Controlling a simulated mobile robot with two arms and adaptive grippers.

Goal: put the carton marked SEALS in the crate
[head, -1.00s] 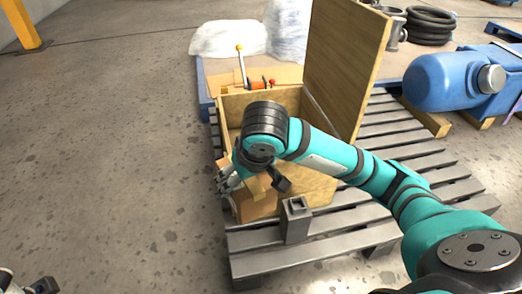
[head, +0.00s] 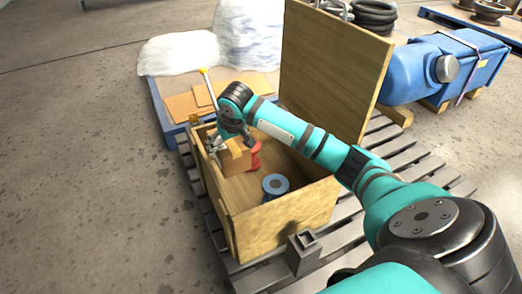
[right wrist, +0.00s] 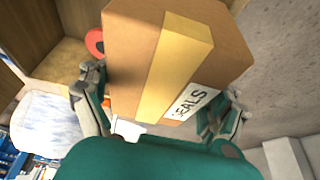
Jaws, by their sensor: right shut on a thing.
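The carton marked SEALS (right wrist: 165,60) is brown with a tan tape strip and a white label; the lettering shows in the right wrist view. My right gripper (head: 222,142) is shut on this carton, a finger on either side. In the head view the carton (head: 236,160) appears over the far left part of the open wooden crate (head: 287,220), within its outline. I cannot tell how far it is above the crate floor. My left gripper is not in view.
A red spool-like part (head: 254,158) and a blue ring-shaped part (head: 275,184) sit in the crate. Its raised lid (head: 335,65) stands behind.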

